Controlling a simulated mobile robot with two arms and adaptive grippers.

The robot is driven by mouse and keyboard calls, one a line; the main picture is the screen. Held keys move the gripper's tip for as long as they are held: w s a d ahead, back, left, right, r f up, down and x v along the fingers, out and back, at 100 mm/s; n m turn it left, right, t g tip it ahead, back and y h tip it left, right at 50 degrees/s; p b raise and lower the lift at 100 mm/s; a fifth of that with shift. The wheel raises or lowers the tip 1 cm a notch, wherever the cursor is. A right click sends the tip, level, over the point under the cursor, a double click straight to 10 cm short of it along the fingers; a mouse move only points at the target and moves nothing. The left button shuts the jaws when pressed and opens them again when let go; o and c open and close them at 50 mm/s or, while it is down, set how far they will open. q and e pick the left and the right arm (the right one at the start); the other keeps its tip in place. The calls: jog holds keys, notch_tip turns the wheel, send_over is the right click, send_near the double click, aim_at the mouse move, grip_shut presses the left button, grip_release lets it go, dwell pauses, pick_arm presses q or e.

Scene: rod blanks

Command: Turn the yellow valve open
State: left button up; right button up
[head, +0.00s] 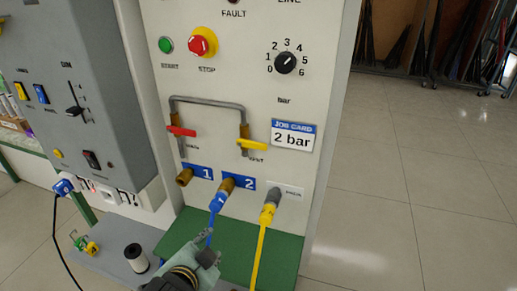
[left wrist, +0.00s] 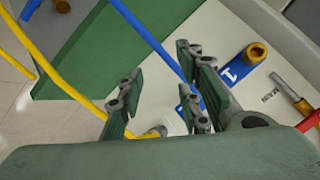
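The yellow valve (head: 252,144) is on the white panel, at the lower right end of a grey pipe. Its lever lies roughly horizontal, crosswise to the vertical pipe leg. My left gripper (head: 206,246) is below it, low in front of the panel near the blue hose (head: 211,222), and does not touch the valve. In the left wrist view the left gripper's fingers (left wrist: 163,92) are spread apart, with nothing visibly clamped; the blue hose (left wrist: 152,38) runs behind them. The yellow valve is not visible there. My right gripper is not in view.
A red valve (head: 181,131) sits left of the yellow one. Brass port 1 (head: 184,177) is empty; the blue hose is on port 2, and a yellow hose (head: 261,250) hangs from the right port. A job card (head: 292,136) reads 2 bar. A spool (head: 136,257) stands lower left.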

pick_arm(q)
jog(key=w+d+r+m+t+h, duration=0.1)
jog(key=w+d+r+m+t, duration=0.15)
jog(key=r, duration=0.35)
jog(key=w+d+r+m+t+h, duration=0.1)
jog(key=w+d+r+m+t, duration=0.15)
jog(key=r, duration=0.25)
jog(key=m+t+h, duration=0.2)
jog(key=m, duration=0.5)
send_near(257, 147)
jog(key=w, duration=0.3)
jog(key=x, duration=0.2)
jog(key=p+x, duration=0.1)
jog(key=x, duration=0.2)
jog(key=d+x, duration=0.1)
jog(key=x, duration=0.1)
jog(key=shift+w, duration=0.2)
grip_shut()
